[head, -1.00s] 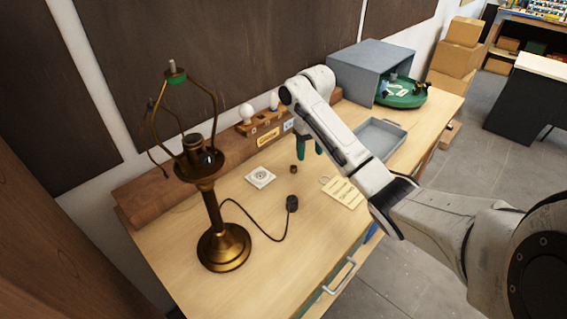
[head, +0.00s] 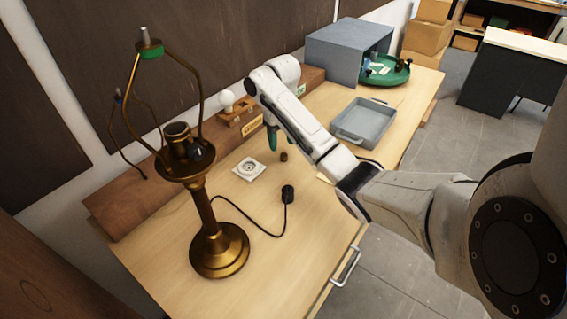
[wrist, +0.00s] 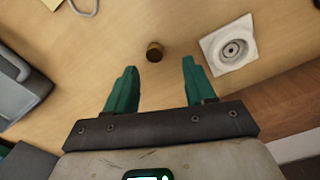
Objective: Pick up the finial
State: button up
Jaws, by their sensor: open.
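A small brass-brown knob, which looks like the finial (head: 284,156), stands on the wooden bench, right of a white square plate. In the wrist view the finial (wrist: 154,51) lies just past my fingertips, between their lines, with bench showing around it. My gripper (wrist: 160,66) has green fingers spread apart with nothing between them. In the head view my gripper (head: 272,138) hangs just beyond and left of the finial; the arm partly hides it. The brass lamp (head: 217,250) stands upright at the left, with a green ring near the top of its frame.
The white square plate (head: 249,169) lies close by, and also shows in the wrist view (wrist: 228,45). A black plug (head: 288,193) with a cord lies in front. A grey tray (head: 366,124) and a blue-grey box (head: 340,50) stand to the right. A bulb holder (head: 236,108) stands behind.

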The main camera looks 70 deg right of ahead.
aim_at(284, 155)
jog(key=f, duration=0.4)
jog(key=shift+s+d+f+p, duration=0.25)
jog(key=shift+d+p, duration=0.1)
jog(key=shift+f, duration=0.6)
jog(key=shift+c, duration=0.5)
grip_shut()
